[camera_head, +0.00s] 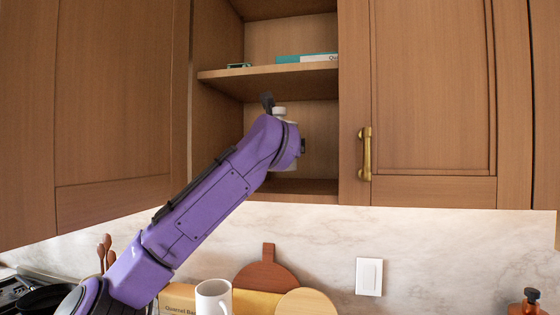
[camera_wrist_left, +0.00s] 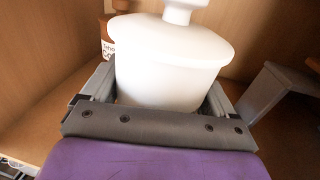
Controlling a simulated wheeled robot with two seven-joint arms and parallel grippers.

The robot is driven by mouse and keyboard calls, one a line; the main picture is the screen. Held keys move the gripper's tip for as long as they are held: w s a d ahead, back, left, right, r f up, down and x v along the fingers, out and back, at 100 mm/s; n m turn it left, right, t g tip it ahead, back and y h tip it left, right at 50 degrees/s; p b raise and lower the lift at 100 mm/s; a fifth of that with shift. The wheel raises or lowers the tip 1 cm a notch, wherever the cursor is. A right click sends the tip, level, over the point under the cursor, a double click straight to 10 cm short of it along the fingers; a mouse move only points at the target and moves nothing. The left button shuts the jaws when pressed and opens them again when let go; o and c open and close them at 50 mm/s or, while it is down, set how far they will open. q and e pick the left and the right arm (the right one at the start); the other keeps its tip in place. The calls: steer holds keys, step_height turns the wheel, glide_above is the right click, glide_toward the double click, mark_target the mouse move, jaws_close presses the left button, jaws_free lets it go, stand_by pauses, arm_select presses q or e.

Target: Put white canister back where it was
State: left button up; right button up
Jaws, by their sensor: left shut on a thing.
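The white canister (camera_wrist_left: 170,60) has a wide lid with a knob and fills the middle of the left wrist view. It is upright between the fingers of my left gripper (camera_wrist_left: 155,95), which is shut on it. In the head view the canister's lid (camera_head: 279,113) shows just above my purple left arm, inside the open cabinet, and most of its body is hidden behind the arm. Whether its base touches the cabinet's lower shelf (camera_head: 300,187) cannot be seen. My right gripper is not in view.
A labelled container (camera_wrist_left: 106,45) stands behind the canister. The upper shelf (camera_head: 265,80) is above the arm, with a teal and white item (camera_head: 305,58) on it. A cabinet door (camera_head: 435,90) is at right. A white mug (camera_head: 214,298) and cutting boards (camera_head: 267,272) are below.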

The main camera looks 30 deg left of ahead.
arm_select(q)
steer(key=f, duration=0.2)
steer(key=w+f, duration=0.1)
steer(key=f, duration=0.1)
steer(key=shift+a, duration=0.15)
steer(key=shift+s, duration=0.15)
steer(key=shift+f, duration=0.15)
steer(key=o, duration=1.1)
steer(key=shift+c, duration=0.2)
steer(key=shift+r, duration=0.35)
steer(key=s+b, duration=0.1)
steer(key=s+d+f+b, duration=0.1)
steer(key=s, duration=0.1)
steer(key=shift+d+b, duration=0.15)
steer(key=shift+b, duration=0.15)
steer(key=b+v, duration=0.3)
steer(key=v, duration=0.5)
steer(key=shift+s+d+r+b, duration=0.2)
steer(key=shift+s+r+b, duration=0.15)
